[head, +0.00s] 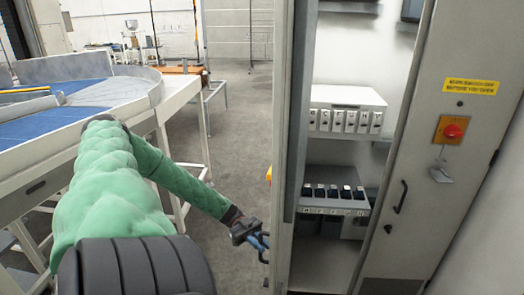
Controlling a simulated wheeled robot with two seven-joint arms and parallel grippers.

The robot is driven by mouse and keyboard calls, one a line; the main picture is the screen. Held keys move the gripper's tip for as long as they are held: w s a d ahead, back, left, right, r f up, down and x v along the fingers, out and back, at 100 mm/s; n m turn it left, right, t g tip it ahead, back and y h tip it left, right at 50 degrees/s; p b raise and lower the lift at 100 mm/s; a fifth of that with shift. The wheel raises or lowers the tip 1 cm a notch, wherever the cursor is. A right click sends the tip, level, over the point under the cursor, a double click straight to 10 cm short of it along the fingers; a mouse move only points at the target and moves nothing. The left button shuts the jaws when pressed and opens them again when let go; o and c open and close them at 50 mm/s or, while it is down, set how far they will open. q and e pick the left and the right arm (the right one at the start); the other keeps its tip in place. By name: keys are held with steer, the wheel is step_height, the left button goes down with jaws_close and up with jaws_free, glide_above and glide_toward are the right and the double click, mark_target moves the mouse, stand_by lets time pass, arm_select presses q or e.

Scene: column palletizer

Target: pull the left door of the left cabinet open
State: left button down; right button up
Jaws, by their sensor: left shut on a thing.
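The left cabinet stands open on its left side, with its pale interior (345,75) showing. Its left door (284,150) is swung outward and seen nearly edge-on. My left gripper (262,240) is at the door's outer side, low down, shut on the door handle (265,256), which the fingers partly hide. The right door (440,130) looks closed. It carries a dark handle (400,197), a red button (452,131) and a yellow label (471,86). My right gripper is not in view.
Inside the cabinet are a row of white breakers (345,120) and a row of dark switches (333,192). A conveyor with blue surface (60,115) and white frame stands at the left, close to my left arm. Grey floor (235,130) is clear between conveyor and door.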

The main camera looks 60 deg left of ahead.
arm_select(q)
steer(key=c, duration=1.8)
jaws_free()
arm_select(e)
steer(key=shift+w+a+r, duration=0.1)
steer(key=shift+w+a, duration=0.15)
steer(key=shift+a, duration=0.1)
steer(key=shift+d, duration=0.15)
